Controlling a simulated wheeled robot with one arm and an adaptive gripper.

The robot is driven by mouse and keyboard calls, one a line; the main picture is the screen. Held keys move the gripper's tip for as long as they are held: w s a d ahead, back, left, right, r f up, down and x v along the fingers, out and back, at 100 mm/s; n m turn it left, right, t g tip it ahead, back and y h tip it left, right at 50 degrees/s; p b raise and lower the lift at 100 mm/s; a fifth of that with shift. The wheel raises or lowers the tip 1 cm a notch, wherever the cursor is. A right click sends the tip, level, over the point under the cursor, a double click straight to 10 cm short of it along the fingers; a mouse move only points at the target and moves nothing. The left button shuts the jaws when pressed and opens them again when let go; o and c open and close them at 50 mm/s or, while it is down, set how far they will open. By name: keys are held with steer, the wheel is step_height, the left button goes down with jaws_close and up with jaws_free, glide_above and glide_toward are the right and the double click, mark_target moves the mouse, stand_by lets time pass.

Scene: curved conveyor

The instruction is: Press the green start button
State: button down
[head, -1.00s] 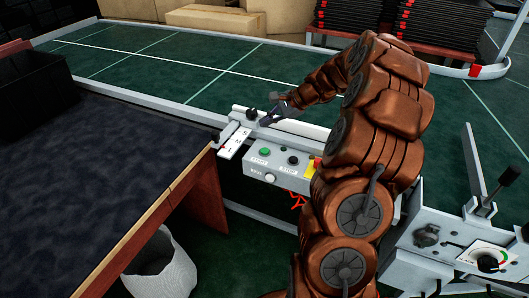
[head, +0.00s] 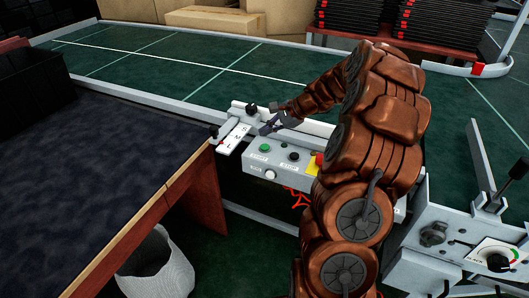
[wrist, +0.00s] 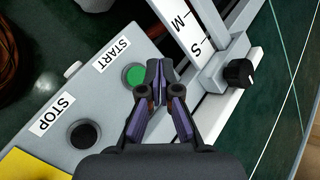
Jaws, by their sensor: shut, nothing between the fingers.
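The green start button (head: 265,148) sits on a grey control box (head: 253,168) at the conveyor's near edge. In the wrist view the green button (wrist: 134,76) shows beside the START label (wrist: 111,56), partly covered by my fingers. My gripper (head: 265,129) is shut and empty. In the head view its tips are just behind the button, near the white rail. In the wrist view my fingertips (wrist: 159,68) appear right beside the button; I cannot tell whether they touch it, and they seem to be above the box.
A black stop button (wrist: 82,135) and a yellow plate (wrist: 38,164) are on the same box. A black knob (wrist: 239,73) and an S/M scale (wrist: 187,30) lie right of my fingers. A dark table (head: 95,150) stands at left, a white bin (head: 155,265) below.

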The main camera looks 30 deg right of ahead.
mark_target(267, 147)
steer(key=shift+f, duration=1.55)
steer(key=shift+f, duration=0.2)
steer(key=shift+f, duration=0.2)
